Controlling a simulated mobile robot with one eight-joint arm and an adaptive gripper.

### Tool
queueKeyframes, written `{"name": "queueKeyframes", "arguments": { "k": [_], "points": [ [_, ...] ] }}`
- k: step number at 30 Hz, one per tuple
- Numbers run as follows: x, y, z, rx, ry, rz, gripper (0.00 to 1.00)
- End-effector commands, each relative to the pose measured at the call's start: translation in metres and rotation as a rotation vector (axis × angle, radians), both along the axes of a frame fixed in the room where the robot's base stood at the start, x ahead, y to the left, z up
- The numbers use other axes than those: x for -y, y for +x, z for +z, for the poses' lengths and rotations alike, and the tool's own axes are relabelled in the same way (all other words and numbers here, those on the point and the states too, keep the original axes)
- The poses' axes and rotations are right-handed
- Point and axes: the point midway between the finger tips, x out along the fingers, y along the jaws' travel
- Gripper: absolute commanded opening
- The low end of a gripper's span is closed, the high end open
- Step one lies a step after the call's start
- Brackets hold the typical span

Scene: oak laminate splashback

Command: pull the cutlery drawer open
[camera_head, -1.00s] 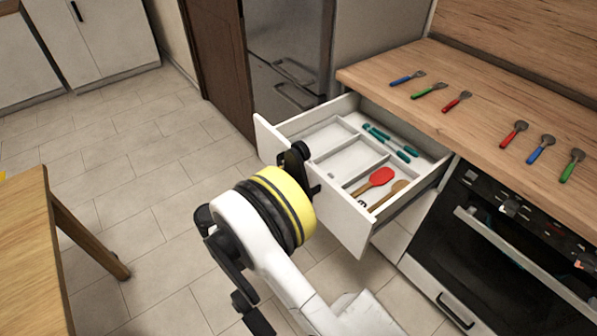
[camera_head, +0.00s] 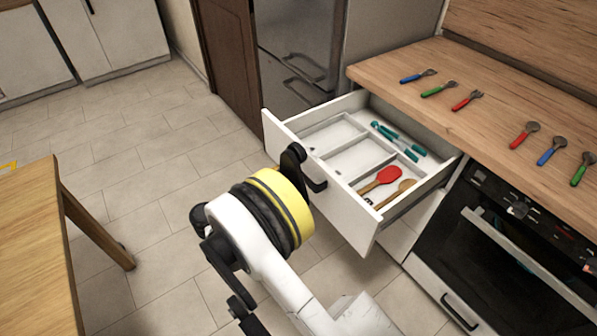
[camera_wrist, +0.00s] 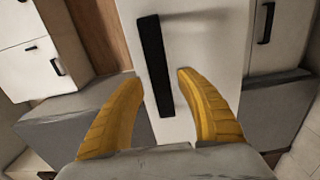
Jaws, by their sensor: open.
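The cutlery drawer (camera_head: 322,197) is pulled well out from under the worktop, and its white tray compartments show. Teal-handled utensils (camera_head: 399,139) lie in the far part, and a red spatula (camera_head: 387,175) and a wooden spoon (camera_head: 397,192) lie in the near right part. My gripper (camera_wrist: 157,74) is open in front of the drawer front. In the wrist view the black bar handle (camera_wrist: 152,50) appears between its two yellow fingers, with gaps on both sides. In the head view my wrist hides part of the front and the fingertips.
An oven (camera_head: 490,250) stands right of the drawer. Several forks and spoons with coloured handles lie on the wooden worktop (camera_head: 480,125). A wooden table (camera_head: 35,250) is at the left. Tiled floor (camera_head: 150,180) is clear between the table and the drawer.

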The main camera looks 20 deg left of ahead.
Motion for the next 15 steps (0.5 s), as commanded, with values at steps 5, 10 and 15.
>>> {"name": "queueKeyframes", "arguments": {
  "k": [5,10,15],
  "points": [
    [-0.027,-0.033,0.0,0.0,0.0,0.004,0.43],
    [-0.046,-0.059,0.0,0.0,0.0,0.002,0.43],
    [-0.056,-0.071,0.0,0.0,0.0,0.001,0.43]
  ]
}}
